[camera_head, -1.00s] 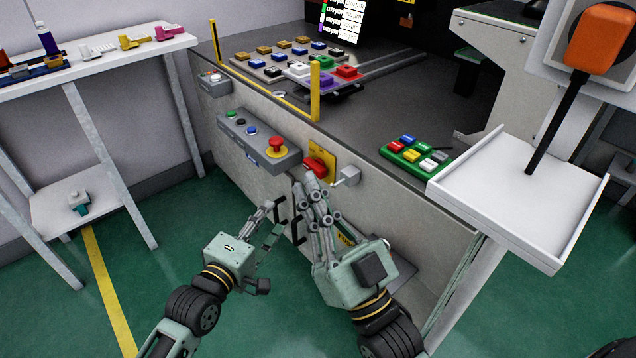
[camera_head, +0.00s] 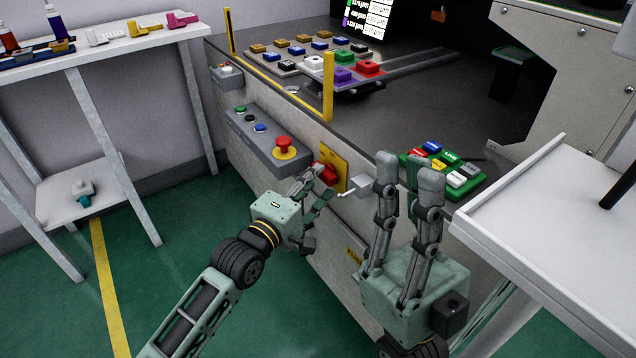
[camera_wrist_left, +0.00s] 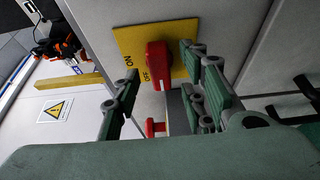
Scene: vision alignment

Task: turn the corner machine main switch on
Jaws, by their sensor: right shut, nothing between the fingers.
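The main switch is a red knob (camera_head: 328,173) on a yellow plate (camera_head: 339,160) on the front panel of the machine. In the left wrist view the red knob (camera_wrist_left: 158,66) stands in front of the yellow plate (camera_wrist_left: 128,43), which has dark lettering. My left gripper (camera_head: 318,182) is at the knob and partly covers it in the head view. Its fingers (camera_wrist_left: 160,75) are open, one on each side of the knob; contact cannot be told. My right gripper (camera_head: 409,170) is shut and empty, pointing up to the right of the switch.
A grey box with a red emergency button (camera_head: 284,145) is left of the switch. A grey crank (camera_head: 362,187) sticks out just right of it, near my right gripper. A green button pad (camera_head: 455,178) and a white tray (camera_head: 530,215) lie further right.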

